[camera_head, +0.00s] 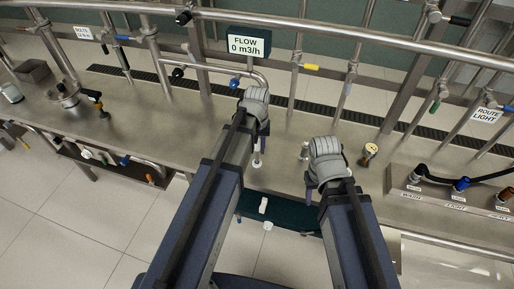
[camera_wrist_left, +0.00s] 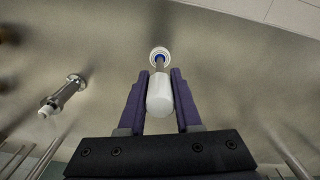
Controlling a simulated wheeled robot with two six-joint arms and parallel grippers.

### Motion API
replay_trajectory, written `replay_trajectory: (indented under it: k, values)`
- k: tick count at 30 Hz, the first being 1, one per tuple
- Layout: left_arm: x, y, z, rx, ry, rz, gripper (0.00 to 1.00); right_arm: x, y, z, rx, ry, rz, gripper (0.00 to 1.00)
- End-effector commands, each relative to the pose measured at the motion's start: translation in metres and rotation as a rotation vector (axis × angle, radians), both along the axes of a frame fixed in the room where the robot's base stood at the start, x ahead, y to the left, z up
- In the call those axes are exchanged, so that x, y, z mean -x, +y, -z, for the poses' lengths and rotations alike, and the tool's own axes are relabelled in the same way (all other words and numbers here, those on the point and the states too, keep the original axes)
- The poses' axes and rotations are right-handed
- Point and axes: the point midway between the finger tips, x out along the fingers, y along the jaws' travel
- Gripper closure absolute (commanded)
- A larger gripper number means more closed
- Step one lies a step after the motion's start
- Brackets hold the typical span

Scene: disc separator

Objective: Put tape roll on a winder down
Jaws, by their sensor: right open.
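My left gripper (camera_head: 259,146) is over the steel bench in the head view. In the left wrist view its two purple fingers (camera_wrist_left: 160,100) lie along both sides of a white cylinder (camera_wrist_left: 160,97). A short stem leads from the cylinder to a white ringed end with a blue middle; I take this held piece as the tape roll on a winder. Its white end shows below the gripper in the head view (camera_head: 256,164), close to the bench top; contact cannot be told. My right gripper (camera_head: 312,194) is open and appears empty at the bench's front edge.
The steel bench (camera_head: 200,125) has bare room left of the left gripper. A small metal fitting (camera_head: 304,151) stands between the grippers; a tan-topped piece (camera_head: 369,152) is farther right. A connector box (camera_head: 450,195) stands at right. Pipes and a flow display (camera_head: 247,44) are behind.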

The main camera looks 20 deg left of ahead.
Motion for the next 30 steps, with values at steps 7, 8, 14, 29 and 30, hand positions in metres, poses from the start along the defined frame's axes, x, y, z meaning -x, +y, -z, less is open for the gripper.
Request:
replay_trajectory:
  k: [7, 8, 14, 29, 30]
  values:
    - [0.0, 0.0, -0.001, 0.0, 0.0, 0.0, 0.39, 0.0, 0.0, 0.0, 0.0, 0.0, 0.0, 0.5]
    - [0.0, 0.0, -0.001, 0.0, 0.0, 0.0, 0.39, 0.0, 0.0, 0.0, 0.0, 0.0, 0.0, 0.5]
    - [0.0, 0.0, -0.001, 0.0, 0.0, 0.0, 0.39, 0.0, 0.0, -0.001, 0.0, 0.0, 0.0, 0.5]
    - [0.0, 0.0, -0.038, 0.0, 0.0, 0.0, 0.39, 0.0, 0.0, -0.038, 0.0, 0.0, 0.0, 0.5]
    - [0.0, 0.0, -0.044, 0.0, 0.0, 0.0, 0.39, 0.0, 0.0, -0.044, 0.0, 0.0, 0.0, 0.5]
